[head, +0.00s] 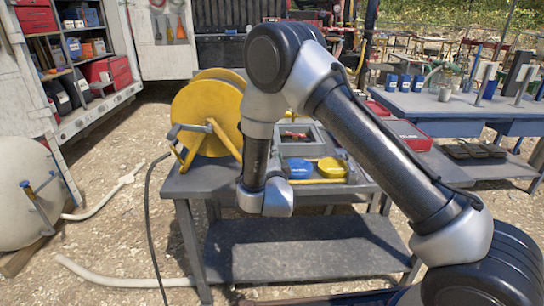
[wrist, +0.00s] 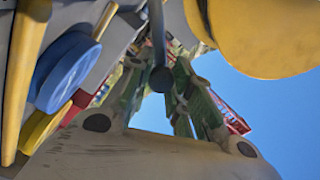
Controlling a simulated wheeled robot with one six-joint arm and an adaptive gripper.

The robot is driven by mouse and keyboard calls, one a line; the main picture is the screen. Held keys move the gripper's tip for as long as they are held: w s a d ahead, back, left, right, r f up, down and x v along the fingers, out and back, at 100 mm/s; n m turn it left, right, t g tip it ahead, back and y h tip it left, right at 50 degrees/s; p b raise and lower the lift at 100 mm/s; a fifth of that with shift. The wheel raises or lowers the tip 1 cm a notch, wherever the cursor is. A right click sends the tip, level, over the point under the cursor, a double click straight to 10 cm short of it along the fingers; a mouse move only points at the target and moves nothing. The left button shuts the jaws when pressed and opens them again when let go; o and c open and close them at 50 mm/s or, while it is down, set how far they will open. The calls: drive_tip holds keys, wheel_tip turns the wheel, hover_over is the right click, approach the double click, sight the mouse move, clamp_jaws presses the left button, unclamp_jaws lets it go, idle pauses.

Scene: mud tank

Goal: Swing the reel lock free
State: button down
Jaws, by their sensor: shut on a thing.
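The yellow reel (head: 208,108) stands on its frame at the left end of the grey work table. A grey lever with a dark end (head: 190,128) shows on its left side. In the wrist view the reel (wrist: 262,35) fills the upper right. My gripper (wrist: 158,76) is shut on a dark rod with a round end (wrist: 161,79), which looks like the reel lock's lever. The rod runs upward between the fingers. In the head view my arm hides the fingers and the part they hold.
A tray on the table (head: 225,183) holds a blue disc (head: 298,167) and a yellow disc (head: 332,167), right of the reel. A dark hose hangs down the table's left side.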

drive_tip(key=shift+w+r, duration=0.15)
drive_tip(key=shift+r, duration=0.05)
drive_tip(key=c, duration=1.3)
unclamp_jaws()
drive_tip(key=shift+d+f, duration=0.1)
drive_tip(key=shift+s+f, duration=0.1)
drive_tip(key=shift+s, duration=0.1)
drive_tip(key=s, duration=1.1)
drive_tip(key=shift+s+a, duration=0.25)
drive_tip(key=shift+s, duration=0.05)
